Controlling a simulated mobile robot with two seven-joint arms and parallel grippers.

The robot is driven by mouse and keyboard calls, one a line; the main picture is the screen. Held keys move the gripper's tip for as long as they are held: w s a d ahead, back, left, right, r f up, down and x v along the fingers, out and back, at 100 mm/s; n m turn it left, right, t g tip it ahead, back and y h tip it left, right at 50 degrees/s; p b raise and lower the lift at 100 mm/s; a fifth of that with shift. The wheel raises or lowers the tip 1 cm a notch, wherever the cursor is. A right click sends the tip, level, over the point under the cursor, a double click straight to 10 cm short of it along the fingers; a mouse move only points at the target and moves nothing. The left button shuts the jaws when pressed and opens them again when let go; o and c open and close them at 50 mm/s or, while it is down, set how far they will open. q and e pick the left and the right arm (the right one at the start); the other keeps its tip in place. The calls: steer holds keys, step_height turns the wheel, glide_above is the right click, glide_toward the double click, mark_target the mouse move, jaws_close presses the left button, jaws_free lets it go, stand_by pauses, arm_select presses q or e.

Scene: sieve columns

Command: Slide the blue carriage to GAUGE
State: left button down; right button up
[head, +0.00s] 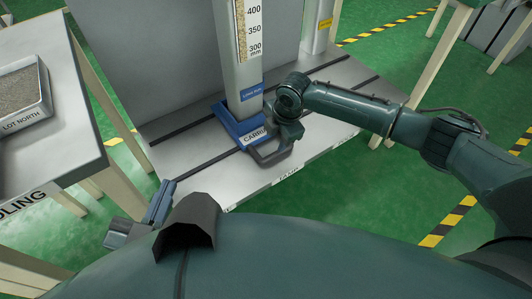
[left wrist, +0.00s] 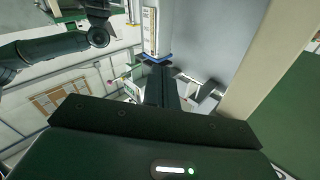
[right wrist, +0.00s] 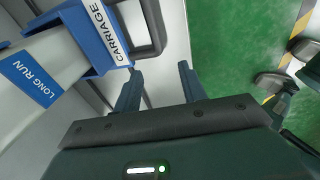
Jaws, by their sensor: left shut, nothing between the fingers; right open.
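The blue carriage (head: 237,131) sits on a grey slotted table and carries an upright column with a millimetre scale. Its CARRIAGE label and blue block (right wrist: 92,45) show large in the right wrist view. A dark loop handle (head: 268,156) sticks out from its front; the handle also shows in the right wrist view (right wrist: 155,30). My right gripper (head: 290,130) is at the handle; in the right wrist view its open fingers (right wrist: 160,75) point at the handle, with nothing clearly between them. My left gripper (head: 161,200) is shut and empty, left of the table's front corner. No GAUGE label is readable.
The slotted table (head: 185,160) has two dark slots and small front-edge labels, one partly reading TAMP. A side table at left holds a tray of grain (head: 46,112) marked LOT NORTH. A grey panel (head: 130,50) stands behind. Green floor with striped tape lies around.

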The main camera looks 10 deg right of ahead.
mark_target(274, 154)
steer(key=b+x, duration=0.2)
steer(key=x, duration=0.2)
steer(key=w+d+b+x, duration=0.1)
steer(key=b+x, duration=0.1)
steer(key=x, duration=0.1)
steer(key=d+b+x, duration=0.1)
steer(key=b+x, duration=0.1)
steer(key=x, duration=0.2)
steer(key=shift+w+a+f, duration=0.1)
steer(key=shift+w+f, duration=0.15)
steer(key=shift+w, duration=0.1)
steer(key=shift+w+f, duration=0.15)
steer(key=shift+f, duration=0.5)
arm_select(q)
steer(key=shift+w+d+f+n+t+h, duration=0.1)
steer(key=shift+d+f+n+t+h, duration=0.05)
steer(key=shift+d+t+h, duration=0.25)
steer(key=shift+w+d+f+n+t+h, duration=0.1)
steer(key=shift+d+n+t+h, duration=0.05)
steer(key=shift+d+t+h, duration=0.2)
steer(key=shift+r, duration=0.1)
arm_select(e)
steer(key=shift+c, duration=0.7)
jaws_close()
